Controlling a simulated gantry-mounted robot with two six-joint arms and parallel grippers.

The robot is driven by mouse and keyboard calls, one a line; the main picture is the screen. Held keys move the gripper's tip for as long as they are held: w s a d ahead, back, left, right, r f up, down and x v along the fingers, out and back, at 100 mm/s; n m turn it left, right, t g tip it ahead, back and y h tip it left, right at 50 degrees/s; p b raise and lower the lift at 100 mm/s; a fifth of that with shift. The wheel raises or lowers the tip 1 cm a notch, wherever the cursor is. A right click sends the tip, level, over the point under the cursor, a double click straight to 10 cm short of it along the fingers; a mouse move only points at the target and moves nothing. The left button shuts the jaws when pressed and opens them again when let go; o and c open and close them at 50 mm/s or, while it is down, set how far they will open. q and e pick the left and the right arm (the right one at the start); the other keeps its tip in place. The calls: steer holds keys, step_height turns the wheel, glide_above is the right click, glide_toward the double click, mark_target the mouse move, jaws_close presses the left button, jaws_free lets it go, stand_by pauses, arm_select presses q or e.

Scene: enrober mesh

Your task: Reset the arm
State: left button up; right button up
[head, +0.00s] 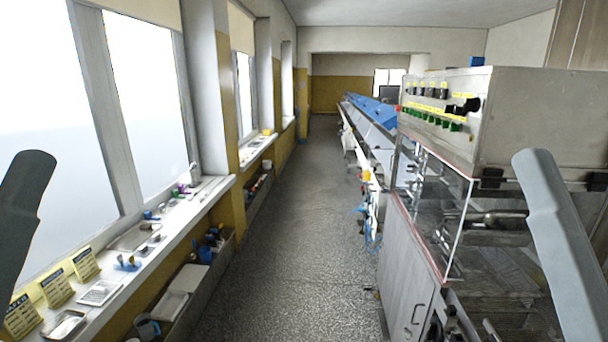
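Parts of my two arms show at the picture's sides in the head view. My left arm (24,205) is a dark grey link at the left edge, in front of the window. My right arm (560,240) is a lighter grey link at the right, in front of the machine with the clear guard. Both links are raised and apart from each other. Neither gripper is in the picture, so their fingers and anything in them are hidden.
A machine with a clear guard (440,205) and a steel control box (515,115) stands at the right. A long conveyor line (372,125) runs away behind it. A cluttered windowsill (165,225) lines the left. The floor aisle (290,235) between them is clear.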

step_height(320, 180, up, 23)
steer(key=p, duration=1.9)
steer(key=shift+y+p, duration=0.3)
steer(key=shift+r, duration=0.15)
